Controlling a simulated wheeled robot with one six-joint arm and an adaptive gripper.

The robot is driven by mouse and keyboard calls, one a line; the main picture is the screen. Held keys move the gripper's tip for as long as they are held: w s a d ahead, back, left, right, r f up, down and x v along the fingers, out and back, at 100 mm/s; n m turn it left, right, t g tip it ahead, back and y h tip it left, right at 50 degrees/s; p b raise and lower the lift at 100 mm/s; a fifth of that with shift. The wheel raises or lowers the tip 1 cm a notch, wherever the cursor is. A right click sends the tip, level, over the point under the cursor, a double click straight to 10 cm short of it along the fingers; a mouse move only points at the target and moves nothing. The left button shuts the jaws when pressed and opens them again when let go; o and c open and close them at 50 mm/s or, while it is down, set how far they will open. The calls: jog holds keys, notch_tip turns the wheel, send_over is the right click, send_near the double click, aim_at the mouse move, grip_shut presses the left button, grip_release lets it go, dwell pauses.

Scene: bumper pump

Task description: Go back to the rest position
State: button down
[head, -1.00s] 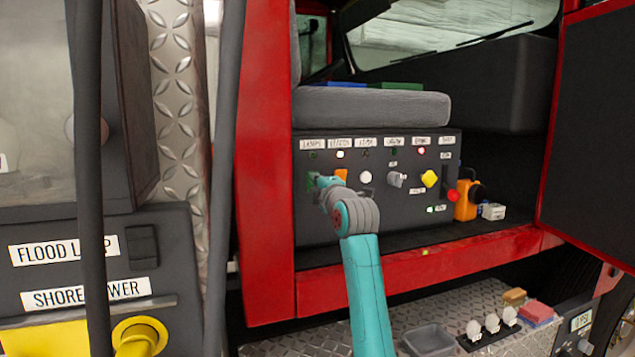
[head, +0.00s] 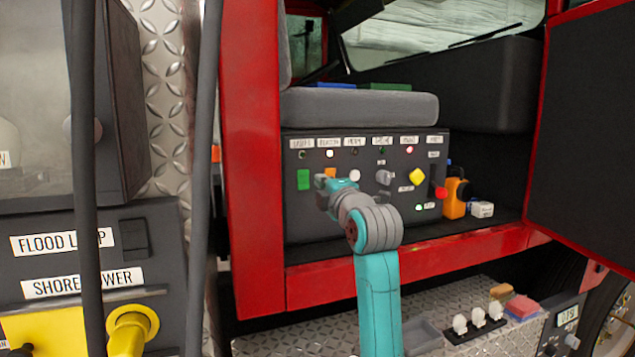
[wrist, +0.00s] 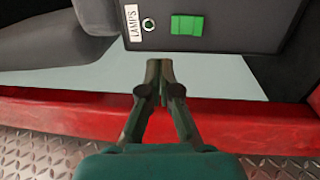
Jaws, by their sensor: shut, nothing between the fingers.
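My gripper (wrist: 159,66) is shut and empty in the wrist view, its fingertips together below the panel's lower edge in that picture. In the head view my teal arm reaches up toward the grey switch panel (head: 300,215); the gripper's tips there are largely hidden behind my wrist. The green switch (head: 303,179) under the LAMPS label is in plain sight, left of my wrist. The green switch also shows in the wrist view (wrist: 186,25), with a gap between it and my fingers.
The red cab frame (head: 250,160) stands left of the panel, and the open door (head: 585,160) is at right. A grey seat cushion (head: 360,107) is above the panel. An orange tool (head: 454,199) sits at the panel's right. A grey bin (head: 420,336) is on the step below.

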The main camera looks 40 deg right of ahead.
jog(key=shift+s+a, duration=0.1)
jog(key=shift+s, duration=0.25)
dwell(0.3)
